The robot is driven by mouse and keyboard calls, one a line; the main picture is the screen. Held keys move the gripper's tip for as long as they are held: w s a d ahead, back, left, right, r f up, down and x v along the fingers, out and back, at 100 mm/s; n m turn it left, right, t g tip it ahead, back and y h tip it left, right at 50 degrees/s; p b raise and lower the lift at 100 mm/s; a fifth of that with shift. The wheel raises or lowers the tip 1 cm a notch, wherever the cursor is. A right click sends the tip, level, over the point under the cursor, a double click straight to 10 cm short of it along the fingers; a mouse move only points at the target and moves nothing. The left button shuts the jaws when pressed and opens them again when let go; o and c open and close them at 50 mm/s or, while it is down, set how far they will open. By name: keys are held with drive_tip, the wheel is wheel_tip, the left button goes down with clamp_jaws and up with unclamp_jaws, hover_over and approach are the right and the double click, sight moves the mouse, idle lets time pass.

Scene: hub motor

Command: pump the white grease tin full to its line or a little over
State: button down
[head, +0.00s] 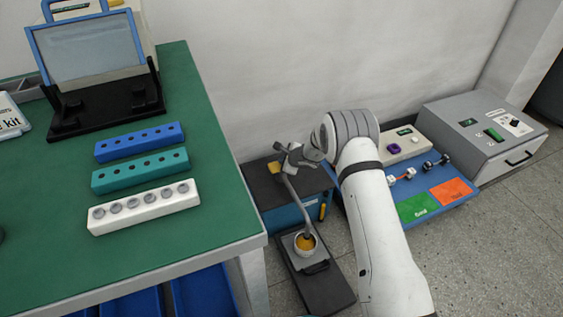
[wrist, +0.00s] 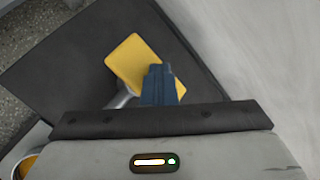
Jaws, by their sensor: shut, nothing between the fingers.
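The white grease tin (head: 305,252) stands upright on a dark tray, with orange-yellow grease visible inside. Its fill line is too small to make out. A grey pump spout (head: 294,200) curves down to just over the tin. The yellow pump pad (head: 274,168) sits on the dark top of the pump box; it shows large in the wrist view (wrist: 132,62). My gripper (wrist: 160,72) is shut and empty, its blue fingertips over the pad's right part. I cannot tell whether they touch it. The tin's edge shows in the wrist view's lower left corner (wrist: 27,167).
A green-topped workbench (head: 215,195) with blue, teal and white hole blocks stands left. Right of my arm are a blue board (head: 432,193) with green and orange fields and a grey box (head: 490,130). A pale wall is close behind the pump. Grey floor is clear at lower right.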

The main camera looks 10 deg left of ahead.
drive_tip(key=shift+f+b, duration=0.55)
drive_tip(key=shift+f, duration=0.05)
idle(0.3)
drive_tip(key=shift+r, duration=0.1)
drive_tip(key=shift+r+p, duration=0.8)
drive_tip(key=shift+r, duration=1.15)
drive_tip(key=shift+r, duration=0.1)
wheel_tip(320, 180, up, 5)
drive_tip(key=p, duration=0.2)
drive_tip(key=shift+p, duration=0.35)
